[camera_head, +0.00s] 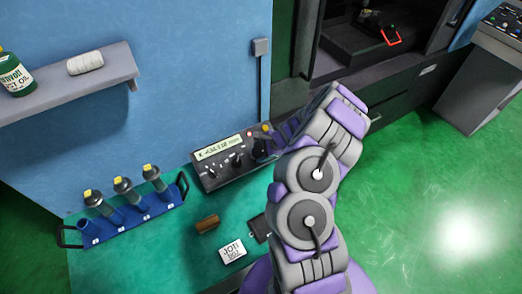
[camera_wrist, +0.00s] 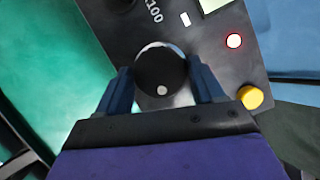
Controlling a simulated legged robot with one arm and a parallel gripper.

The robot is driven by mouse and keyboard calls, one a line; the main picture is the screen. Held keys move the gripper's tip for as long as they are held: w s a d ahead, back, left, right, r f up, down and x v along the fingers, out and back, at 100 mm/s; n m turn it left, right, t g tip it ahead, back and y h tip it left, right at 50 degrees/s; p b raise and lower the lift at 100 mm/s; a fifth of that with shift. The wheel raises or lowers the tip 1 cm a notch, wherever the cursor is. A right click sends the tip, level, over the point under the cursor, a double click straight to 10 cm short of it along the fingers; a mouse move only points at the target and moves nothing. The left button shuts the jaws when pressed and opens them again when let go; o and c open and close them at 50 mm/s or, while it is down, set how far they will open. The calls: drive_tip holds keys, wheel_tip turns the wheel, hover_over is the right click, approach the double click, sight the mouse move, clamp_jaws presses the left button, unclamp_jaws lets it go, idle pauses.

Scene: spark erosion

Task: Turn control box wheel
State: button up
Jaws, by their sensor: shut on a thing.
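The control box (camera_head: 228,163) is a dark box with a light display and several knobs, on the green bench top. In the wrist view its dark panel (camera_wrist: 210,45) fills the upper middle. The control box wheel (camera_wrist: 160,72) is a round black knob with a pale dot near its lower edge and a bright arc at its top rim. My gripper (camera_wrist: 163,85) has one dark blue finger on each side of the wheel and is shut on it. In the head view my arm reaches the right end of the box, and the fingertips are hidden.
A red lit button (camera_wrist: 234,41) and a yellow button (camera_wrist: 250,97) sit right of the wheel. On the bench are a blue rack (camera_head: 130,218) of tool holders, a brown block (camera_head: 207,223) and a white box (camera_head: 232,251). A shelf (camera_head: 120,66) hangs on the wall above.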

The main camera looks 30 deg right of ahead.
drive_tip(key=shift+s+f, duration=0.1)
drive_tip(key=shift+f, duration=0.05)
idle(0.4)
drive_tip(key=o, duration=0.9)
drive_tip(key=shift+c, duration=0.2)
drive_tip(key=shift+d+r, duration=0.2)
drive_tip(key=shift+r, duration=0.3)
drive_tip(key=p+v, duration=0.1)
drive_tip(key=v, duration=1.5)
drive_tip(key=shift+s+p, duration=0.25)
drive_tip(key=shift+p, duration=0.15)
drive_tip(key=shift+d, duration=0.1)
